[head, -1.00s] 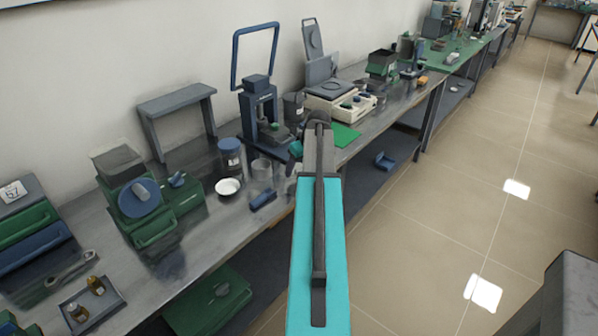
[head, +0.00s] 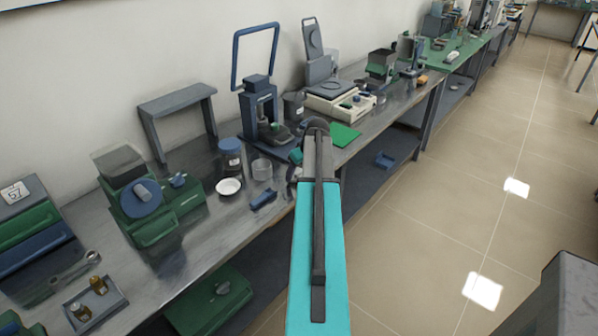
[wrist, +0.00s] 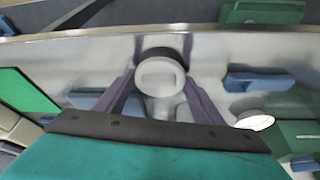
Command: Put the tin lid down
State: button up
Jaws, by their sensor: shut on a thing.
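The tin lid (wrist: 160,77) is a round, pale grey disc with a dark rim band behind it. In the wrist view it sits between the two purple-grey fingers of my gripper (wrist: 160,92), which is shut on it. The lid is over the grey metal bench top (wrist: 210,55), near the bench edge. I cannot tell whether it touches the bench.
The bench front edge is close.

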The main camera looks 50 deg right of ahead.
jog(key=shift+f, duration=0.25)
jog(key=shift+f, duration=0.15)
jog(key=o, duration=1)
jog(key=shift+o, duration=0.2)
jog(key=b+v, duration=0.2)
jog(key=v, duration=1)
jog(key=shift+r, duration=0.2)
